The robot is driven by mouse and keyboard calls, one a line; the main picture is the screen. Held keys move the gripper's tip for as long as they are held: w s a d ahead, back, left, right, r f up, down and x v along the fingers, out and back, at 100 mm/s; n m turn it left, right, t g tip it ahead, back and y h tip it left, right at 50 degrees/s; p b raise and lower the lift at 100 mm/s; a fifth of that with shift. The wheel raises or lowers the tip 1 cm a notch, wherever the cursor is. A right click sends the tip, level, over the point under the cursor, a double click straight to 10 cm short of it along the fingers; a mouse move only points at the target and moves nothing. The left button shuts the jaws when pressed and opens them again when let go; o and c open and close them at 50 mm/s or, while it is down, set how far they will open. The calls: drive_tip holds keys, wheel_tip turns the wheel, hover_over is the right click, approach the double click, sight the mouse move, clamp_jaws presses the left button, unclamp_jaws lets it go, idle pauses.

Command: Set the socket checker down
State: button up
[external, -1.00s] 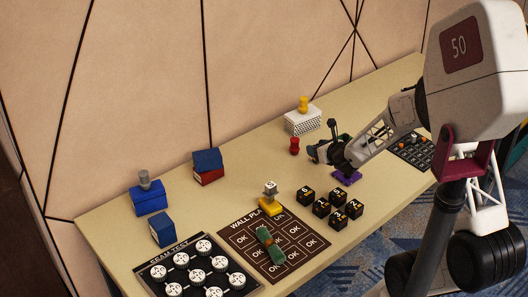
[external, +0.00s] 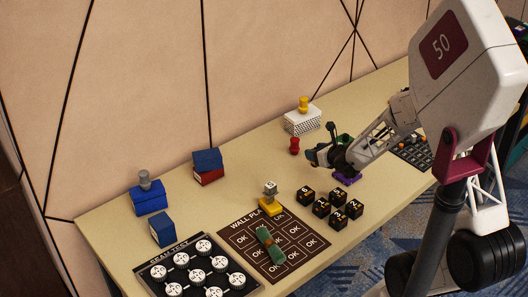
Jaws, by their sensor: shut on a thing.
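My gripper (external: 325,157) is low over the back right part of the table, seen from the side. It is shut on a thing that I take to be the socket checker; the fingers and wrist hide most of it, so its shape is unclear. A purple piece (external: 347,178) shows directly below the gripper, at or close to the tabletop; I cannot tell whether they touch. A bit of green (external: 343,140) shows just behind the wrist.
Several black numbered cubes (external: 322,207) stand in front of the gripper. A red piece (external: 295,146) and a white box (external: 303,123) are behind it. The wall plate mat (external: 305,243) holds a green roll (external: 269,245). Bare tabletop (external: 250,165) lies left of the gripper.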

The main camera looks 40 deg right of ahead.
drive_tip(key=s+a+f+n+g+y, duration=0.1)
drive_tip(key=s+a+n+g+y, duration=0.3)
drive_tip(key=s+a+n+y, duration=0.5)
drive_tip(key=s+a, duration=1)
drive_tip(key=a, duration=0.1)
drive_tip(key=shift+s+a+y, duration=0.15)
drive_tip(key=shift+s+y, duration=0.05)
drive_tip(key=shift+y, duration=0.2)
drive_tip(key=shift+f, duration=0.15)
drive_tip(key=shift+f, duration=2)
drive_tip(key=shift+f, duration=2)
drive_tip(key=shift+f, duration=0.15)
drive_tip(key=o, duration=0.9)
